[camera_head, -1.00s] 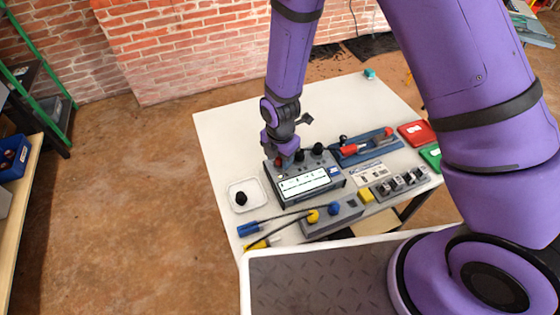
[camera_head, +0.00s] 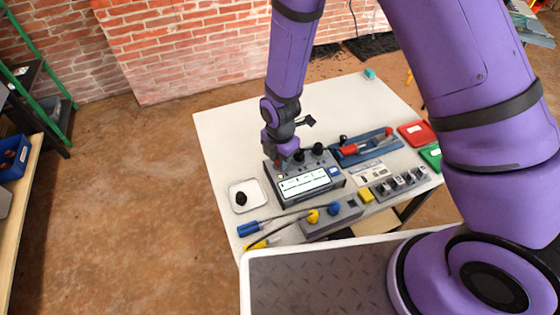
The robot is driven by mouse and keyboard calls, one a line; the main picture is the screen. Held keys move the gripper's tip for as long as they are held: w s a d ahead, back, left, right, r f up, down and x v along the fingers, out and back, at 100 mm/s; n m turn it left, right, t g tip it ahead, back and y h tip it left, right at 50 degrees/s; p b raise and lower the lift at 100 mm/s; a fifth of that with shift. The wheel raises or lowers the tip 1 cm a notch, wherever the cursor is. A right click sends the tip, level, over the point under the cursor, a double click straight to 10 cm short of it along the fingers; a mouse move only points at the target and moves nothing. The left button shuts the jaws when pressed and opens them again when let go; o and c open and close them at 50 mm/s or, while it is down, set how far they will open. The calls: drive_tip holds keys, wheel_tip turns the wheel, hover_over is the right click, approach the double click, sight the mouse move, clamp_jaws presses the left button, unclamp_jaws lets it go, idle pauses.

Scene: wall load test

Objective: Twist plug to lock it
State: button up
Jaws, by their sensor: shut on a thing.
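A grey test box (camera_head: 305,185) with a white display panel stands on the white table. Black round knobs or sockets (camera_head: 318,149) stand along its far edge. My gripper (camera_head: 283,160) points down at the box's far left corner. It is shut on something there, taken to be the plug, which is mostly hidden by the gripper. A small reddish bit shows just below the fingers. I cannot tell how far the plug is turned.
A white tray (camera_head: 236,206) with a black piece lies left of the box. A blue-handled tool (camera_head: 249,228) and a grey block with yellow and blue knobs (camera_head: 333,219) lie in front. A blue holder (camera_head: 372,150), switches (camera_head: 400,184) and red bin (camera_head: 417,133) are right. The table's far left is clear.

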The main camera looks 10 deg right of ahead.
drive_tip(key=shift+m, duration=0.8)
